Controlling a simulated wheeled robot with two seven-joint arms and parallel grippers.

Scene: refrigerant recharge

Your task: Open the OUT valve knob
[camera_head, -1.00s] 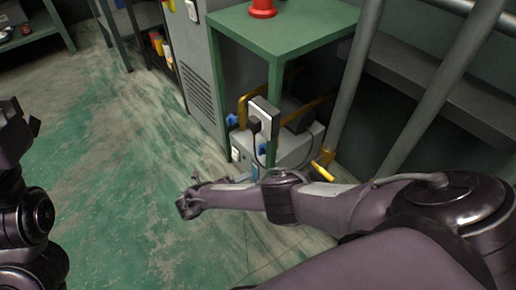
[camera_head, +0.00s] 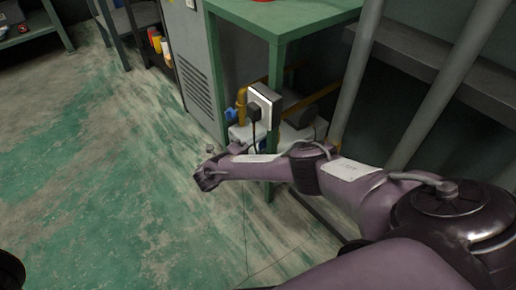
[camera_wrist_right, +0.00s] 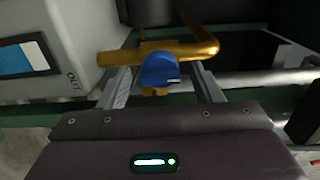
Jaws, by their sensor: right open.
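In the right wrist view the blue OUT valve knob (camera_wrist_right: 158,70) sits on a yellow pipe (camera_wrist_right: 195,50), with the word OUT on the white machine face (camera_wrist_right: 88,50) to its left. My right gripper (camera_wrist_right: 162,74) is open, its two fingers on either side of the knob with gaps showing. In the head view a blue knob (camera_head: 231,114) shows at the left of the white machine (camera_head: 303,137). My right arm reaches across in front of the machine and hides part of it; the fingers are small there. My left gripper is out of view.
A green table frame (camera_head: 290,25) stands over the machine, with a leg in front. A grey box with a black plug (camera_head: 263,103) is fixed at that leg. A grey vented cabinet (camera_head: 190,65) stands left. The floor at left is clear.

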